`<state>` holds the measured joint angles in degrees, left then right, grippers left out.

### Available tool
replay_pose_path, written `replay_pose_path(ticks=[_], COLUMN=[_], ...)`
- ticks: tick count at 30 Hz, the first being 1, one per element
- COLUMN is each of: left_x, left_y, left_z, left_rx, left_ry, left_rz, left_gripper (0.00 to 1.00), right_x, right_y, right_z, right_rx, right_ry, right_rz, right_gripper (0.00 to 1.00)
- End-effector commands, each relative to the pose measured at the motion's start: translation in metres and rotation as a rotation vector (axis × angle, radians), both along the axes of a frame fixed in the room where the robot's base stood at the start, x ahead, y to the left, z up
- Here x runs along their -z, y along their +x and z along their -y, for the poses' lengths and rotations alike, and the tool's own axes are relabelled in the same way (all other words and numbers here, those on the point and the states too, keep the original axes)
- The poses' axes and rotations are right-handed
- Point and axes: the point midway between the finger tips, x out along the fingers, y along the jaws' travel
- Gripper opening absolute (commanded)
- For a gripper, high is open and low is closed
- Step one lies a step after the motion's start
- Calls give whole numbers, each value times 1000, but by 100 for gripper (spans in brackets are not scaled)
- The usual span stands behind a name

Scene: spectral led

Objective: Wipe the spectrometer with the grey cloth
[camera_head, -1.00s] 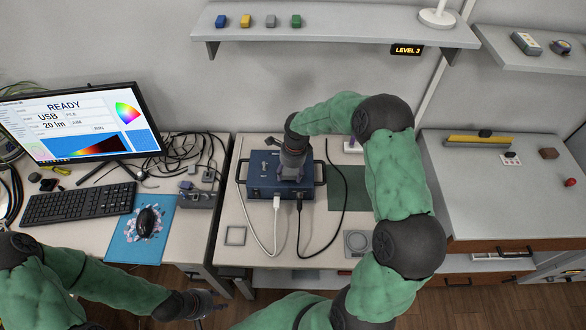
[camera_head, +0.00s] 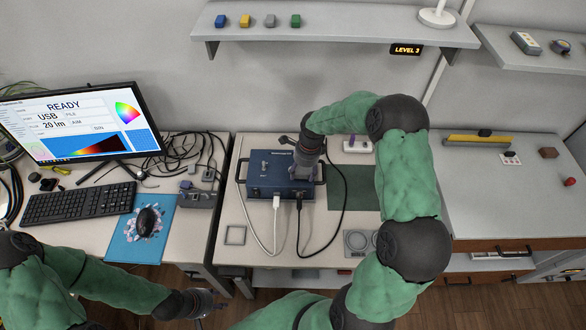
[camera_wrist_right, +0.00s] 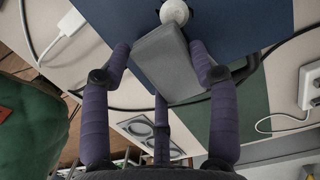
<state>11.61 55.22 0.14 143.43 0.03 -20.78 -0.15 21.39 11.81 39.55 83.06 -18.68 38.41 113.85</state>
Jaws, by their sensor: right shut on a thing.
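The spectrometer (camera_head: 265,173) is a dark blue box with handles on its sides, on the middle table; its blue top also shows in the right wrist view (camera_wrist_right: 235,20). My right gripper (camera_head: 303,172) is over the right part of its top. In the right wrist view, my right gripper (camera_wrist_right: 168,75) is shut on a flat grey block-like piece, the grey cloth (camera_wrist_right: 168,62), held at the box top beside a round white part. Whether the cloth touches the top I cannot tell. My left gripper (camera_head: 215,305) is low at the front left, away from the box; its fingers are unclear.
A white cable (camera_head: 262,238) and a black cable run from the box front. A green mat (camera_head: 352,188) lies right of it, with a power strip (camera_head: 357,145) behind. A grey square frame (camera_head: 235,235) and a grey plate with round recesses (camera_head: 357,242) lie in front.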

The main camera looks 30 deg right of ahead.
Motion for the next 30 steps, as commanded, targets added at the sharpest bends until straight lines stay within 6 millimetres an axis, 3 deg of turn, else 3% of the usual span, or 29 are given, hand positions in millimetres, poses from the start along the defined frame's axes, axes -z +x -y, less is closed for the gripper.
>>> replay_pose_path(ticks=[11, 24, 30], left_x=[1, 8, 8], left_y=[0, 0, 0], left_z=[0, 0, 0], left_rx=[0, 0, 0], left_ry=[0, 0, 0], left_rz=[0, 0, 0], left_gripper=[40, 40, 40], right_x=[1, 4, 5], right_y=[1, 20, 21], right_z=[-3, -37, -41], right_rx=[-3, -4, -3], right_ry=[1, 1, 3], right_rz=[-1, -2, -5], right_gripper=[24, 24, 24])
